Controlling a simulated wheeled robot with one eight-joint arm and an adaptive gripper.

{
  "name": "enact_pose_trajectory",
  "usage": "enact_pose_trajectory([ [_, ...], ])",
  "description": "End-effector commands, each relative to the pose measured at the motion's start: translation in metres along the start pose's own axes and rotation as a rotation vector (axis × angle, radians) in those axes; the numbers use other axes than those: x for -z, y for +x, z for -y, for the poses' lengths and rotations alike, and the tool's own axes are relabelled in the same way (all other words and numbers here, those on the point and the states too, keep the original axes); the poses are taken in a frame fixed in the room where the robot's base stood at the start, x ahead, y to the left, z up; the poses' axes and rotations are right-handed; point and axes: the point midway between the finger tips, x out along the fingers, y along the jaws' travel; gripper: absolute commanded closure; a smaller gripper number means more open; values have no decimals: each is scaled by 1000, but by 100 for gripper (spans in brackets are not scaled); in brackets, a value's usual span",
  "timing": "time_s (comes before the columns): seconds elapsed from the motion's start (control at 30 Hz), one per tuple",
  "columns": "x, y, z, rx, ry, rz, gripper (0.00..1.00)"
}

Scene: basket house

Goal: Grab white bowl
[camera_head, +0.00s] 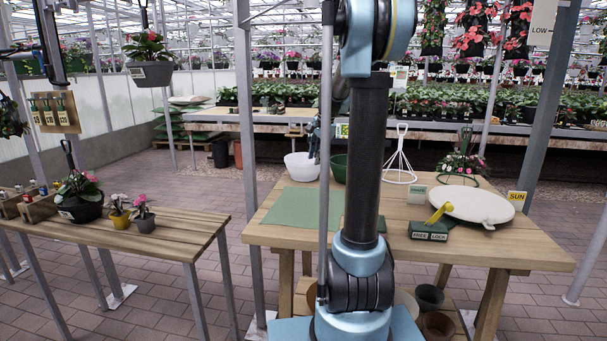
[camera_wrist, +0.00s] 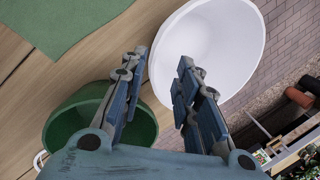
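The white bowl (camera_head: 302,166) stands at the back left of the right-hand wooden table in the head view. In the wrist view the white bowl (camera_wrist: 225,45) fills the upper middle, its inside facing the camera and empty. My gripper (camera_wrist: 160,62) is open with nothing between its fingers.
A green bowl (camera_wrist: 75,125) sits close beside the white bowl, partly behind my left finger. A green mat (camera_head: 300,207) lies on the table (camera_head: 480,245). A white wire stand (camera_head: 400,165), a round white plate (camera_head: 470,204) and a green box (camera_head: 428,231) stand to the right.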

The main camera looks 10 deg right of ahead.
Motion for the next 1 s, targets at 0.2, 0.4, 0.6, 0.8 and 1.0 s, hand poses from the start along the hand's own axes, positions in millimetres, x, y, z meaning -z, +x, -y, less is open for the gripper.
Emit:
enact_pose_trajectory([
  [0.2,0,15,0,0,-1,0,71],
  [0.4,-7,35,-3,0,-3,1,71],
  [0.6,-10,59,-5,0,-2,0,71],
  [0.8,-10,67,-5,0,-1,0,71],
  [1.0,-10,67,-5,0,-2,0,82],
])
